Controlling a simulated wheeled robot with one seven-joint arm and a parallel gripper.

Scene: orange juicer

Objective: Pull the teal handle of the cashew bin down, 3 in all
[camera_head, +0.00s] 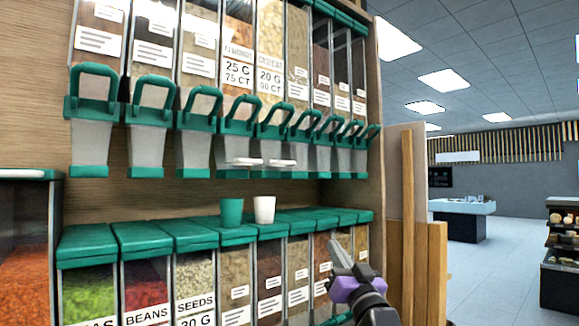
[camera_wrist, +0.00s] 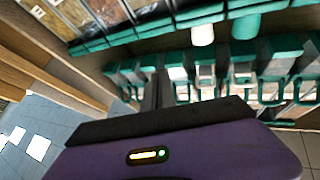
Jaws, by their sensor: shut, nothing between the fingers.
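The upper row of clear bins has teal loop handles, all standing up. The bin with the 20 G label (camera_head: 270,62) seems to be the cashew bin, though its small print is hard to read. Its teal handle (camera_head: 273,108) stands upright above a grey chute. A white cup (camera_head: 264,208) and a teal cup (camera_head: 231,211) stand on the lower lids; the wrist view shows the white cup (camera_wrist: 203,34) and teal cup (camera_wrist: 245,26) upside down. My gripper (camera_head: 337,250) is shut and empty, lower right of the cups, in front of the lower bins and apart from the handles.
Small white pieces (camera_head: 247,162) sit under the middle chutes. Lower bins with teal lids (camera_head: 140,236) line the shelf below. A wooden side panel (camera_head: 430,270) stands right of my gripper. Open floor (camera_head: 490,260) lies farther right.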

